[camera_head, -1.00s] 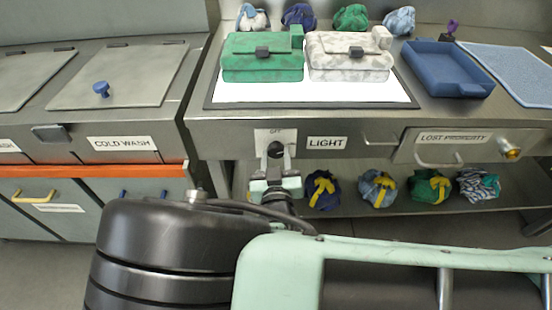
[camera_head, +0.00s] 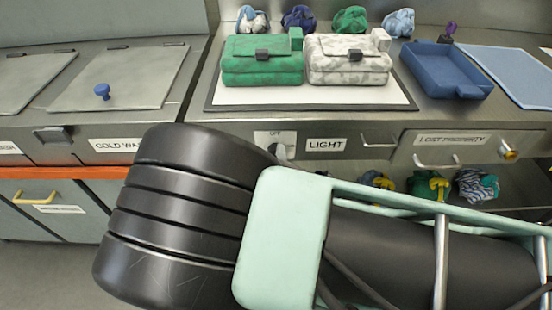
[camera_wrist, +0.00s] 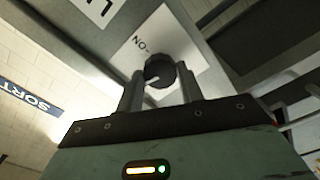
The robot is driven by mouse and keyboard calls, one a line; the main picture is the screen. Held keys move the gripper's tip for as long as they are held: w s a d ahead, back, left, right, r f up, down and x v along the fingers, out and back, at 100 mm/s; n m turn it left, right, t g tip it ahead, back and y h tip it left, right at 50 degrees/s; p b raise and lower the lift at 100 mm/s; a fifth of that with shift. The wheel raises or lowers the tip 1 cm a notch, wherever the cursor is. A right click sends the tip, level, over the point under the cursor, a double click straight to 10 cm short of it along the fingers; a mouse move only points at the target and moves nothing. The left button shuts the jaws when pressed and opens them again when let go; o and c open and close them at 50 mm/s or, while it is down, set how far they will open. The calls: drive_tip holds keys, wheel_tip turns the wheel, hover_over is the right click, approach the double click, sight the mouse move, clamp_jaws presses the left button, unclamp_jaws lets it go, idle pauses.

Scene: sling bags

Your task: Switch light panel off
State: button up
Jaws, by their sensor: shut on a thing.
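The light panel (camera_head: 390,97) is a flat, dark-framed board on the counter. The switch plate (camera_head: 262,138) with an OFF mark is on the counter front, left of the LIGHT label (camera_head: 325,144). In the wrist view, the round black switch knob (camera_wrist: 160,70) sits on its white plate beside an ON mark. My gripper (camera_wrist: 160,88) is shut on the knob, a finger on each side. In the head view my arm hides most of the gripper and the knob.
A green bag (camera_head: 262,72) and a white patterned bag (camera_head: 348,72) lie on the panel. A blue tray (camera_head: 447,75) is at right. A drawer handle (camera_head: 437,163) sticks out right of the switch. Several bundles lie on the shelf below.

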drive_tip(key=shift+n, duration=1.3)
drive_tip(key=o, duration=1)
drive_tip(key=shift+s, duration=0.1)
drive_tip(key=s+p, duration=0.1)
drive_tip(key=s, duration=1.6)
drive_tip(key=shift+s+a+p, duration=0.15)
drive_tip(key=shift+a+p, duration=0.2)
drive_tip(key=shift+p, duration=0.05)
